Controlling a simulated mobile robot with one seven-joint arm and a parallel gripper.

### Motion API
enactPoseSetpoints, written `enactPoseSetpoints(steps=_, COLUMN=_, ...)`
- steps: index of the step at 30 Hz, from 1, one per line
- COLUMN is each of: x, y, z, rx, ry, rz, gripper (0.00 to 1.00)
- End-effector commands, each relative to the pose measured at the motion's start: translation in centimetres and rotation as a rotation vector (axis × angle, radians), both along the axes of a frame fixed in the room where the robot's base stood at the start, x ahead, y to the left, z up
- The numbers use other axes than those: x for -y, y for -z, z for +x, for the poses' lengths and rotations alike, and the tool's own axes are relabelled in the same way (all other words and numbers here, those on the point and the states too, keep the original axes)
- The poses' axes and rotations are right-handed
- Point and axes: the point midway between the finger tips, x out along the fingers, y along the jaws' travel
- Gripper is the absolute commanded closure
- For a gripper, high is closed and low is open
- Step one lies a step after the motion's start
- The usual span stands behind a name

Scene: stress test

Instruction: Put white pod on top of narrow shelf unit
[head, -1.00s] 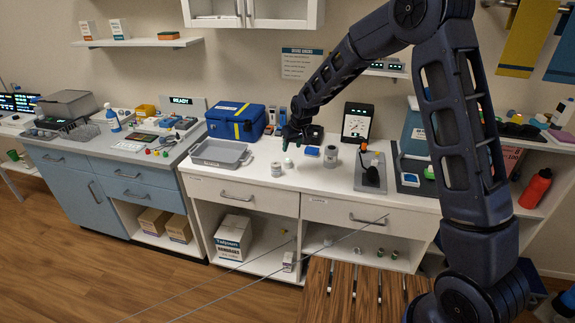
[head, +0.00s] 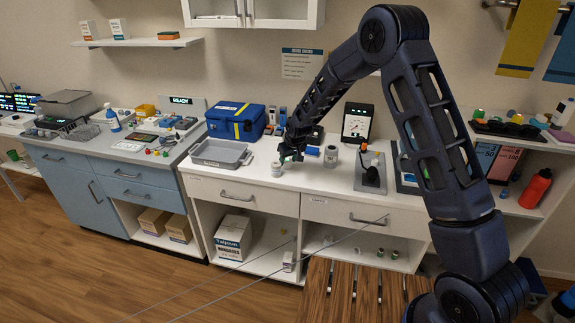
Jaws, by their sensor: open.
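My gripper (head: 290,156) is low over the white counter, pointing down, with its jaws open. A small white rounded object, likely the white pod, showed on the counter just below the gripper earlier. It is now hidden behind or between the fingers, and I cannot tell whether they touch it. A white shelf unit (head: 548,143) stands at the far right, likely the narrow shelf unit. Its top carries several small things, and a red bottle (head: 536,188) stands on a lower level. My arm hides part of its left side.
Close around the gripper are a white can (head: 276,170), a grey cylinder (head: 331,157) and a grey tray (head: 220,153). A grey stand (head: 371,172) is to the right. The counter's front strip is fairly clear.

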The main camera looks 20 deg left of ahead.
Motion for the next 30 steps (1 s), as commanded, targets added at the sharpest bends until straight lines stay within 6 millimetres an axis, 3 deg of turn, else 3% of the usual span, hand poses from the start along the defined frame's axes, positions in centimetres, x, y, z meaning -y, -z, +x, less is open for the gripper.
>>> enactPoseSetpoints(steps=8, x=-0.1, y=0.4, z=0.2, rx=0.0, ry=0.001, rz=0.001, gripper=0.52)
enactPoseSetpoints(steps=13, x=-0.1, y=0.4, z=0.2, rx=0.0, ry=0.001, rz=0.001, gripper=0.85)
enactPoseSetpoints(steps=15, x=-0.1, y=0.4, z=0.2, rx=0.0, ry=0.001, rz=0.001, gripper=0.89)
enactPoseSetpoints(steps=23, x=-0.1, y=0.0, z=0.2, rx=0.001, ry=0.001, rz=0.002, gripper=0.89)
enactPoseSetpoints(steps=30, x=-0.2, y=-3.3, z=0.2, rx=0.004, ry=0.002, rz=0.005, gripper=0.89)
